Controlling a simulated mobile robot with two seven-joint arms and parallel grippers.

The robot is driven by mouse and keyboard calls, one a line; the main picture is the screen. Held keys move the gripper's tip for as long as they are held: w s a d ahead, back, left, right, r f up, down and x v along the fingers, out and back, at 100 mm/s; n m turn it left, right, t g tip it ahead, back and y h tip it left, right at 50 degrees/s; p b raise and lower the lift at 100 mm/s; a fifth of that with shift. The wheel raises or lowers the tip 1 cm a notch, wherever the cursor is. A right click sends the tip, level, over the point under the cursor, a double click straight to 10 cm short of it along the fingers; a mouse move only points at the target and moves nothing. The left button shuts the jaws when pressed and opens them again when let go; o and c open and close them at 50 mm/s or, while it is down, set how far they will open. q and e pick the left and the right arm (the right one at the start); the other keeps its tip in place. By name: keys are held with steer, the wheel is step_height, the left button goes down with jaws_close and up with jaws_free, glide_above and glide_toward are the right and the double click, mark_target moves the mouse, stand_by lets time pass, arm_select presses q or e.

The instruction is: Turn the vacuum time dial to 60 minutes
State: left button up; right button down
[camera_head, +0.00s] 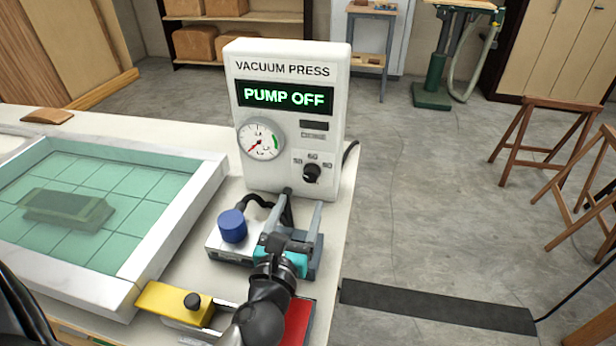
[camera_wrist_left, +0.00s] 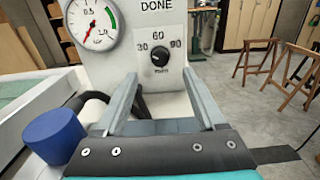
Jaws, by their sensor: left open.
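The vacuum time dial (camera_head: 312,173) is a black round knob low on the right of the white vacuum press box (camera_head: 290,110). In the left wrist view the knob (camera_wrist_left: 159,57) has the marks 30, 60 and 90 around it, with 60 at the top. I cannot tell for sure which mark its pointer faces. My left gripper (camera_head: 301,208) is open and empty, in front of the box and below the dial. In the left wrist view its two grey fingers (camera_wrist_left: 160,88) point toward the panel, with the dial between and beyond them, apart from it.
A green display (camera_head: 285,96) reads PUMP OFF above a pressure gauge (camera_head: 260,140). A blue knob (camera_head: 232,226) stands left of my left gripper. A white-framed tray (camera_head: 190,215) with a teal sheet lies left, near a yellow block (camera_head: 172,302).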

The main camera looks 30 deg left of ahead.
mark_target(310, 177)
arm_select(q)
steer(key=shift+x, duration=4)
steer(key=shift+c, duration=0.4)
jaws_close()
